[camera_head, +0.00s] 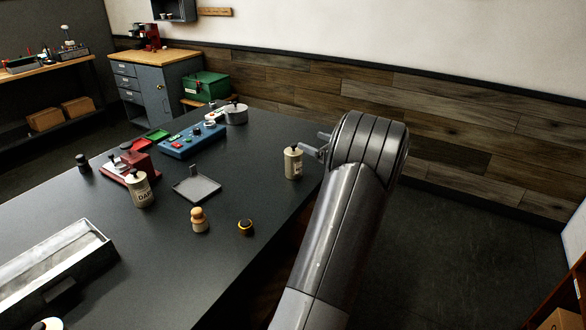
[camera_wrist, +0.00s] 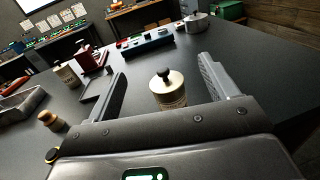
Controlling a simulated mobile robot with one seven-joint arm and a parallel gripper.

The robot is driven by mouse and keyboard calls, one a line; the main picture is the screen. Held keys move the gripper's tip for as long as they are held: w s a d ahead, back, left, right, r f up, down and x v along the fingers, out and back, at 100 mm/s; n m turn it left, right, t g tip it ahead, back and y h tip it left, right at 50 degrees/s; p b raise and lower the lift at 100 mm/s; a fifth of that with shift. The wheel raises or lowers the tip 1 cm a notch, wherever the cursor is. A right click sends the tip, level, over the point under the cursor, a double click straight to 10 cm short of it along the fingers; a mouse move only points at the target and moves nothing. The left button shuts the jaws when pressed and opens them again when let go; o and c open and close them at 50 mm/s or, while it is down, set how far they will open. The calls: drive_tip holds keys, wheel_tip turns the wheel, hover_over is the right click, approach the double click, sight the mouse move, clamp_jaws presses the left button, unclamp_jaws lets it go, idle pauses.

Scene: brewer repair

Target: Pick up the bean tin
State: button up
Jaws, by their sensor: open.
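A cream tin with a dark lid knob (camera_head: 293,163) stands upright near the right edge of the dark worktop; its label is too small to read. In the wrist view this tin (camera_wrist: 168,92) stands between the lines of my two fingers, and I cannot tell whether it is within their reach. My gripper (camera_head: 315,145) is open and empty beside the tin, on its right; its fingers (camera_wrist: 163,66) are spread wide. A second, similar tin (camera_head: 140,190), with a partly legible dark label, stands further left; it also shows in the wrist view (camera_wrist: 67,75).
A grey tray-like piece (camera_head: 197,188), a wooden-topped tamper (camera_head: 199,222) and a dark, yellow-ringed round part (camera_head: 246,228) lie left of the near tin. A red device (camera_head: 128,163), blue panel (camera_head: 193,139) and metal pot (camera_head: 236,114) are further back. A grey open box (camera_head: 50,275) sits front left.

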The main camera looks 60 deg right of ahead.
approach(301, 161)
drive_tip(key=w, duration=0.2)
drive_tip(key=w+d, duration=0.1)
drive_tip(key=w, duration=0.1)
drive_tip(key=shift+w+f, duration=0.1)
drive_tip(key=shift+w, duration=0.1)
drive_tip(key=w, duration=0.4)
drive_tip(key=shift+w+d, duration=0.35)
drive_tip(key=shift+d, duration=0.05)
drive_tip(key=w, duration=0.5)
drive_tip(key=shift+w+d, duration=0.3)
drive_tip(key=shift+c, duration=0.3)
drive_tip(key=c, duration=1.1)
drive_tip(key=shift+r, duration=0.3)
